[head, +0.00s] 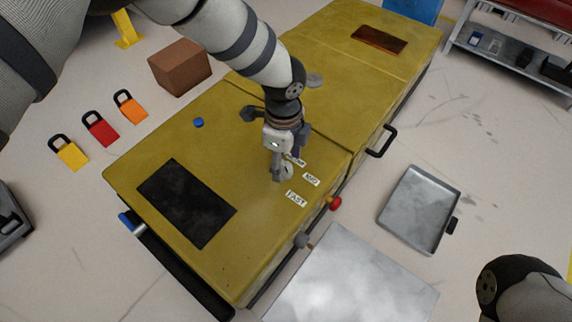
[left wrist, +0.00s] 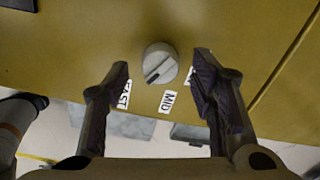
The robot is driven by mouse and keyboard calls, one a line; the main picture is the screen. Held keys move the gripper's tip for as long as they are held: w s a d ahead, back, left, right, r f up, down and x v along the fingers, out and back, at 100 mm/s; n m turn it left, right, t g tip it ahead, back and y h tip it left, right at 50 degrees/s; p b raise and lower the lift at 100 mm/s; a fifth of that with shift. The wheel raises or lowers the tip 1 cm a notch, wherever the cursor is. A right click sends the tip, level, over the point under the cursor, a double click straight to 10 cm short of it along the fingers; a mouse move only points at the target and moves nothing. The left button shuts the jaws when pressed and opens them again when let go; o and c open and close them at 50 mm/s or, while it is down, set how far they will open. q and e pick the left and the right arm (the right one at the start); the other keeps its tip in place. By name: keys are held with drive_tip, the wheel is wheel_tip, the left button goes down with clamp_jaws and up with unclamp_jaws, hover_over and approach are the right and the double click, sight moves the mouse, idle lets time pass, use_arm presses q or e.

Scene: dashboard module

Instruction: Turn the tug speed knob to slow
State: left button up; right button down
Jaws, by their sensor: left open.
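The tug speed knob (left wrist: 160,62) is a pale grey round knob with a dark line across its face, on the yellow panel. The line runs slantwise, its lower end on the side of the FAST label (left wrist: 124,101). The MID label (left wrist: 167,101) lies below the knob in the left wrist view; a third label at right is mostly hidden by a finger. My left gripper (head: 281,172) is open, its fingers on either side of the knob with gaps showing. In the head view the gripper mostly hides the knob. My right gripper is out of view.
The yellow module (head: 245,270) carries a dark panel (head: 187,203), a blue button (head: 199,122) and a red knob (head: 335,203) at its edge. A black handle (head: 382,141) sticks out at the side. A grey tray (head: 418,211) lies at right; a brown box (head: 180,67) stands behind.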

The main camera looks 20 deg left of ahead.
use_arm(q)
drive_tip(key=shift+f, duration=0.75)
drive_tip(key=shift+c, duration=0.5)
drive_tip(key=c, duration=1)
drive_tip(key=shift+c, duration=0.2)
